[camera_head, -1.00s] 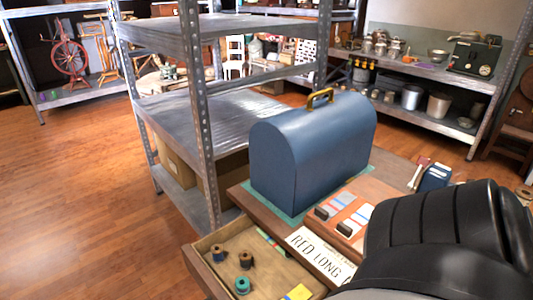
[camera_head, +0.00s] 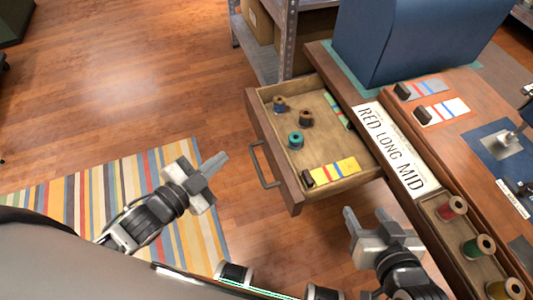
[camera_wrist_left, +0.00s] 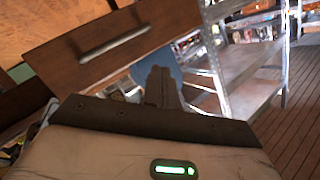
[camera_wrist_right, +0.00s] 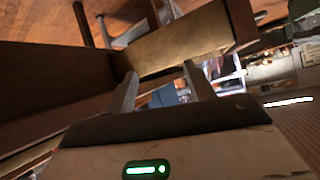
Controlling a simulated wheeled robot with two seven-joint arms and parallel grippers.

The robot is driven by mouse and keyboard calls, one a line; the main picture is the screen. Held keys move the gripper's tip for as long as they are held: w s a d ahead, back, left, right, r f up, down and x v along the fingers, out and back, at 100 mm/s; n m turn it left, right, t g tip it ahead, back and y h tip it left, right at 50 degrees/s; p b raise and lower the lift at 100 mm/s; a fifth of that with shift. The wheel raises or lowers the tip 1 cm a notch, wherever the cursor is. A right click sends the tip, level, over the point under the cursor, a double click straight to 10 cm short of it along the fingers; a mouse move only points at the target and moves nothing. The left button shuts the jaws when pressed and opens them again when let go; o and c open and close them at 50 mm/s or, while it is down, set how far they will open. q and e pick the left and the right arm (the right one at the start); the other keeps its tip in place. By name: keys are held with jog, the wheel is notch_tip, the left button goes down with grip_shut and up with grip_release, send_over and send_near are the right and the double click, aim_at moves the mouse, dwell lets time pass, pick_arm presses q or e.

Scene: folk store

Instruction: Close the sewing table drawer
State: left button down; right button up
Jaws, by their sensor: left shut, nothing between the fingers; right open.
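The sewing table drawer (camera_head: 274,150) is pulled open to the left of the table, with a metal bar handle (camera_head: 262,165) on its front. Thread spools and a yellow card lie inside. My left gripper (camera_head: 215,165) is shut and empty, left of the drawer front and apart from it. The drawer front (camera_wrist_left: 100,50) and handle also show in the left wrist view. My right gripper (camera_head: 376,222) is open and empty, near the drawer's lower right corner. In the right wrist view its fingers (camera_wrist_right: 160,88) frame part of the drawer side (camera_wrist_right: 180,45).
The table top (camera_head: 440,125) holds a blue domed case (camera_head: 400,40), a lettered sign (camera_head: 390,150) and striped cards. Several spools sit in a tray (camera_head: 440,220) at the right. A metal shelf (camera_head: 288,40) stands behind.

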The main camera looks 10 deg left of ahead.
pick_arm(q)
jog(key=a+f+m+g+h+b, duration=0.2)
jog(key=a+m+g+h+b, duration=0.45)
jog(key=m, duration=0.95)
jog(key=m+t+h+p, duration=0.1)
jog(key=t+h+p, duration=0.1)
send_near(268, 144)
jog(key=x, duration=0.7)
pick_arm(e)
jog(key=f, duration=0.3)
jog(key=shift+a+f+y, duration=0.25)
jog(key=shift+a+y, duration=0.05)
jog(key=shift+a, duration=0.1)
